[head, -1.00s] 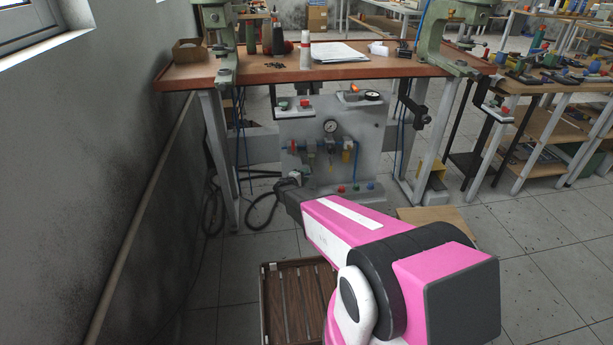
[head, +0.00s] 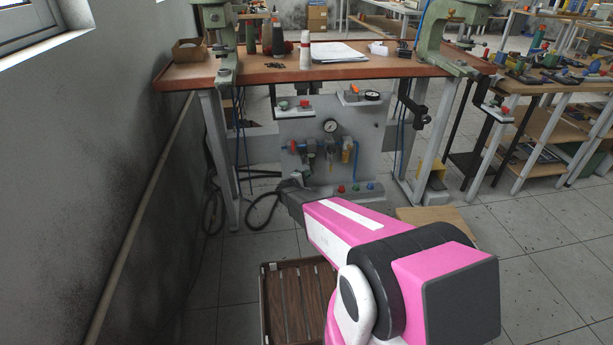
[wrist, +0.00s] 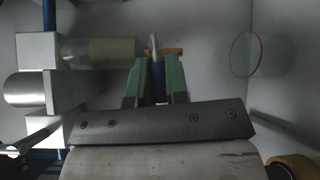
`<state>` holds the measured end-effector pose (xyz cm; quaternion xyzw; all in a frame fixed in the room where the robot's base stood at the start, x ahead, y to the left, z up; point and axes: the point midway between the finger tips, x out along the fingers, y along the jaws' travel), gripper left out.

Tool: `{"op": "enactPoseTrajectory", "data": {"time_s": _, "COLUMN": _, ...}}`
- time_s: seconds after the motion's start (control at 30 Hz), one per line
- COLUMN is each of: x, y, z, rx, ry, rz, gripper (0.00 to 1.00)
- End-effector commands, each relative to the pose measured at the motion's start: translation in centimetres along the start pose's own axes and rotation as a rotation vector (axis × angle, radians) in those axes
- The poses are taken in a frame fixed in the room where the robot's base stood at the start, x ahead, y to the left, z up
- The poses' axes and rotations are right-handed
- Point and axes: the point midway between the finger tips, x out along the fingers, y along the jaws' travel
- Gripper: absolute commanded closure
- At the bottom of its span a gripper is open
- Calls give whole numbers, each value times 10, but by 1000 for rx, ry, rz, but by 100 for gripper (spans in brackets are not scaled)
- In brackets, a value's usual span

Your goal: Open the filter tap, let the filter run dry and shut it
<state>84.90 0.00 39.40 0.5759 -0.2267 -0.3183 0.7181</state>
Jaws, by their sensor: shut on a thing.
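In the wrist view the filter bowl (wrist: 95,52) is a clear cylinder with a yellow-green section, lying sideways in the picture beside a white block. At its end is the filter tap (wrist: 158,78), with brass-coloured parts, a grey tip and a dark blue part. My gripper (wrist: 158,70) has its green fingers on either side of the dark blue part and is shut on it. In the head view my gripper (head: 298,180) is small, low before the grey panel (head: 362,128). Whether liquid is running cannot be seen.
A clear round cup (wrist: 258,55) with a red rim is apart from my fingers in the wrist view. The panel carries a gauge (head: 330,126). A bench (head: 300,72) stands above, and a slatted wooden crate (head: 266,305) is on the floor beside my arm.

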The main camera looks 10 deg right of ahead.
Motion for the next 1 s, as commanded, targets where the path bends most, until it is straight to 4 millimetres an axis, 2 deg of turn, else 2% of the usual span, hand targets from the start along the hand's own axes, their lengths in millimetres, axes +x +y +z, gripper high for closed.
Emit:
{"op": "enactPoseTrajectory", "data": {"time_s": 0.23, "x": 2, "y": -8, "z": -1, "rx": -145, "ry": -43, "rz": 145, "gripper": 100}}
{"op": "enactPoseTrajectory", "data": {"time_s": 0.6, "x": 2, "y": -8, "z": 0, "rx": -164, "ry": -49, "rz": 165, "gripper": 100}}
{"op": "enactPoseTrajectory", "data": {"time_s": 0.63, "x": 2, "y": -8, "z": 0, "rx": -164, "ry": -49, "rz": 165, "gripper": 75}}
{"op": "enactPoseTrajectory", "data": {"time_s": 0.67, "x": 2, "y": -8, "z": 0, "rx": -164, "ry": -49, "rz": 165, "gripper": 66}}
{"op": "enactPoseTrajectory", "data": {"time_s": 0.7, "x": 2, "y": -8, "z": 0, "rx": -164, "ry": -49, "rz": 165, "gripper": 60}}
{"op": "enactPoseTrajectory", "data": {"time_s": 1.0, "x": 0, "y": -8, "z": 0, "rx": -164, "ry": -48, "rz": 165, "gripper": 60}}
